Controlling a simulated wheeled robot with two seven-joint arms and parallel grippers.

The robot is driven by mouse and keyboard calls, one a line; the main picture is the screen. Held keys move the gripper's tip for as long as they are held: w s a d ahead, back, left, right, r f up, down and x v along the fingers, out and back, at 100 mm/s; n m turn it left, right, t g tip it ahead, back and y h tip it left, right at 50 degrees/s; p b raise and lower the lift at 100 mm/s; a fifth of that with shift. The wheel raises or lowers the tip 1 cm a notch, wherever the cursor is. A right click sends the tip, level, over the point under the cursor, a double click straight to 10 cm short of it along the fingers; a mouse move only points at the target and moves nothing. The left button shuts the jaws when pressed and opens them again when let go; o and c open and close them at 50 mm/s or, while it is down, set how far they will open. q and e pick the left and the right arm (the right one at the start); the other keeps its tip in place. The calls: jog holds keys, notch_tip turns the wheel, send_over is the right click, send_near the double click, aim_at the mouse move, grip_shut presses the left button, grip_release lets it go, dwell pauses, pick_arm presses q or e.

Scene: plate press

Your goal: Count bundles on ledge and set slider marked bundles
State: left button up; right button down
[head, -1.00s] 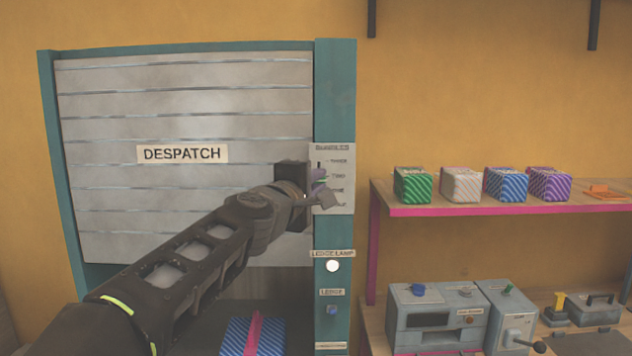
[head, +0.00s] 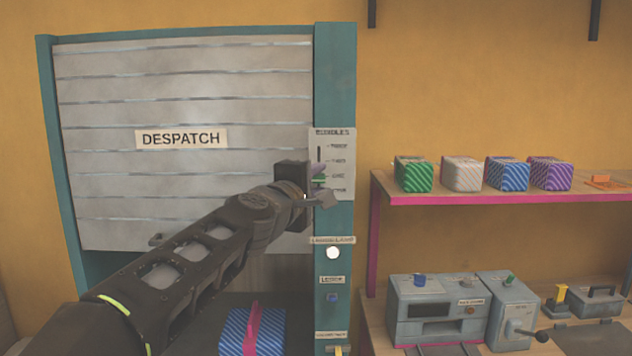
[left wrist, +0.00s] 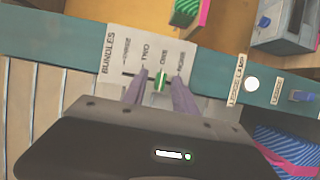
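The plate marked BUNDLES (head: 343,150) is on the teal post right of the DESPATCH shutter. It also shows in the left wrist view (left wrist: 118,65). Its green slider knob (left wrist: 160,80) stands at about the ONE label. My left gripper (left wrist: 158,75) has one finger on each side of the knob, with small gaps showing; contact is unclear. In the head view the left gripper (head: 322,185) covers part of the plate. One blue striped bundle with a pink band (head: 236,330) shows below the shutter, cut by the frame edge. My right gripper is out of view.
A white round ledge lamp (head: 333,253) and a blue button (head: 332,297) sit lower on the post. A pink-edged shelf (head: 440,199) at right bears several striped packets. Grey machines (head: 436,310) stand on the bench below it.

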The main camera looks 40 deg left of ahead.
pick_arm(q)
jog(key=b+v, duration=0.1)
jog(key=v, duration=0.7)
dwell(1.0)
